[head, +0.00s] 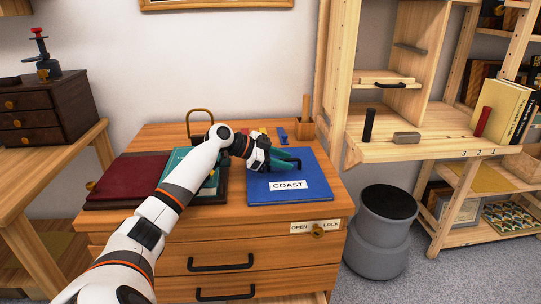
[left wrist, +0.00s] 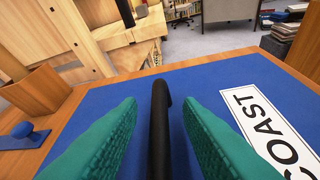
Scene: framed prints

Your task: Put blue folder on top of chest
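The blue folder (head: 310,185), labelled COAST, lies flat on top of the wooden chest (head: 215,231), near its right side. It fills much of the left wrist view (left wrist: 215,88) and has a black handle (left wrist: 159,125). My left gripper (head: 288,163) is over the folder. Its teal fingers stand on either side of the handle, with visible gaps, so it is open. The arm hides part of the chest top. My right gripper is not in view.
A dark red folder (head: 125,178) and a teal one (head: 178,161) lie left on the chest top. A wooden cup (head: 304,129) and small coloured items stand behind. A grey stool (head: 376,245) and wooden shelves (head: 430,143) are at right.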

